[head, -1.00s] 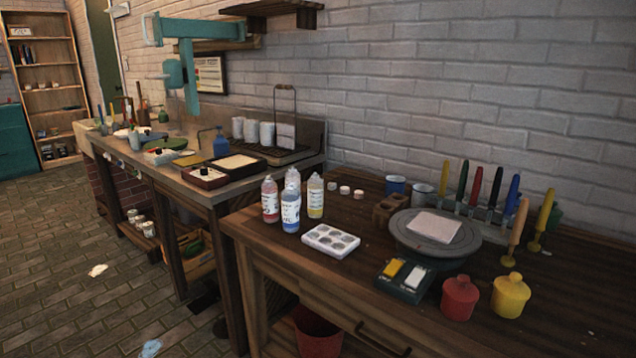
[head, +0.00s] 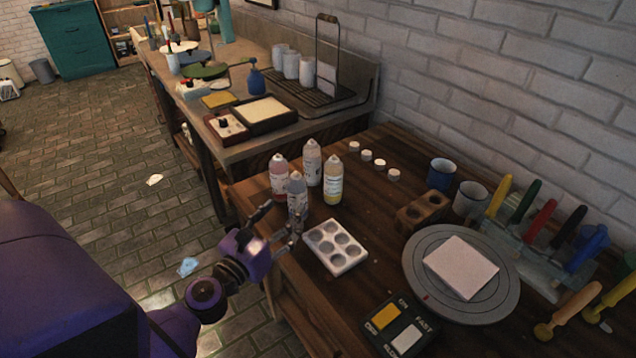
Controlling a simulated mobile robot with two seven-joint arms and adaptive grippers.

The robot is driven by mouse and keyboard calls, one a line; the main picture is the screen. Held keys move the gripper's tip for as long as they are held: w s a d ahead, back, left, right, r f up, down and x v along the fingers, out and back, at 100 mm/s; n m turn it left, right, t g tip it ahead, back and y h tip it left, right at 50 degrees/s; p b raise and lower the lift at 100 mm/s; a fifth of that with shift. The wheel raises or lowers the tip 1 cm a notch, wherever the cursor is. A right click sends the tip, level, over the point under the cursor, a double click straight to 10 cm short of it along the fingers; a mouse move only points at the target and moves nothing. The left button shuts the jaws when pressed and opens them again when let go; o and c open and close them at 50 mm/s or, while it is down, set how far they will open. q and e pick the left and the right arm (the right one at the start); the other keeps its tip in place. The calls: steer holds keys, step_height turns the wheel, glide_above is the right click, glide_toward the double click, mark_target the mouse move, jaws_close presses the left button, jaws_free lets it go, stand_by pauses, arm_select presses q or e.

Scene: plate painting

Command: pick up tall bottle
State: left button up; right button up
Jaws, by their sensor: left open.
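Several clear dropper bottles with white tops stand upright in a cluster at the near table's left edge: a red one (head: 278,180), a blue one (head: 297,191), a pale one (head: 312,163) behind and a yellow one (head: 333,182) at the right. They look close in height, so I cannot tell which is the tall bottle. My left gripper (head: 281,216) is open and empty at the table's edge, in front of the blue bottle's base. One finger points towards the red bottle's side. I cannot tell whether it touches a bottle. My right gripper is not in view.
A white paint palette (head: 336,247) lies just right of the gripper. Small white caps (head: 380,163) line up behind the bottles. A grey turntable (head: 417,268) with a white slab, a brown block (head: 424,211) and a switch box (head: 397,327) stand farther right.

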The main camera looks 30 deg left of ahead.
mark_target(292, 200)
arm_select(q)
steer(key=shift+w+a+r+p, duration=0.1)
steer(key=shift+w+r+p, duration=0.2)
steer(key=shift+w, duration=0.55)
steer(key=w, duration=0.5)
steer(key=shift+w+a+f, duration=0.1)
steer(key=shift+w+a, duration=0.15)
steer(key=shift+a, duration=0.05)
steer(key=c, duration=0.9)
